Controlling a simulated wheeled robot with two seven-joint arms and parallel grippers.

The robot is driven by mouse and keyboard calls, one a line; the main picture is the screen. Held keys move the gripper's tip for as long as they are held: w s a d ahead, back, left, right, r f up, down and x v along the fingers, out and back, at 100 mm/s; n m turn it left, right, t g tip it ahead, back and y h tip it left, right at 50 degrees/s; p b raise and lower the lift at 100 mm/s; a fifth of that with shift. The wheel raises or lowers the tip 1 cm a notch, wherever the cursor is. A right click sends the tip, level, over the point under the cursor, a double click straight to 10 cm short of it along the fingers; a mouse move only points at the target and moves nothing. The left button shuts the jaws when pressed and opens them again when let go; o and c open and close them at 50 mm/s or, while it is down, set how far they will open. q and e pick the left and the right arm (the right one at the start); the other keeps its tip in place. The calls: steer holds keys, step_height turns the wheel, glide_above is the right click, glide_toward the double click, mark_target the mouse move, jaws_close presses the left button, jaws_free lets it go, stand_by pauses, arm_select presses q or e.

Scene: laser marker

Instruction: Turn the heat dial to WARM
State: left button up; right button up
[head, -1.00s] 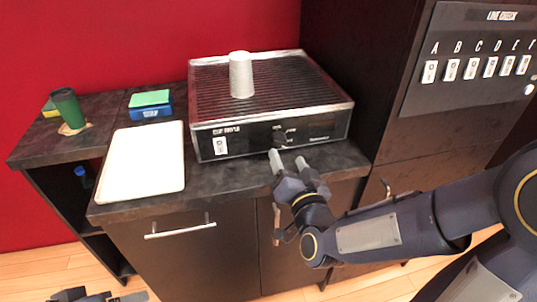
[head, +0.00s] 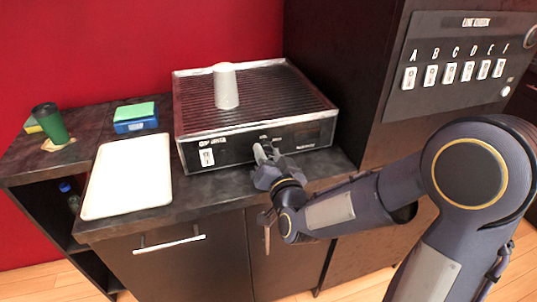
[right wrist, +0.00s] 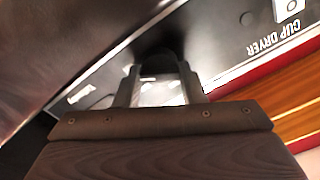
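The cup dryer (head: 250,110) is a silver-edged box with a ribbed top on the counter. Its dark heat dial (right wrist: 160,62) is on the front panel, and the gripper mostly hides it in the head view. My right gripper (head: 264,152) is at the dial. In the right wrist view its two fingers (right wrist: 160,88) stand close on either side of the dial and look shut on it. The dial's pointer and the WARM mark cannot be read. My left gripper is not in view now.
A pale cup (head: 226,87) stands upside down on the dryer's ribbed top. A white tray (head: 128,178), a blue and green block (head: 135,117) and a green cup (head: 50,124) are to the left. A panel with lettered switches (head: 455,72) is at the right.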

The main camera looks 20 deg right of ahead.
steer(key=shift+c, duration=1)
steer(key=shift+n, duration=0.3)
steer(key=shift+n+b, duration=0.4)
steer(key=shift+n, duration=0.5)
steer(key=n, duration=0.2)
steer(key=shift+a+n, duration=0.1)
steer(key=shift+n, duration=0.2)
steer(key=n, duration=0.3)
steer(key=shift+n, duration=0.3)
steer(key=shift+a+n, duration=0.1)
steer(key=shift+n, duration=1.4)
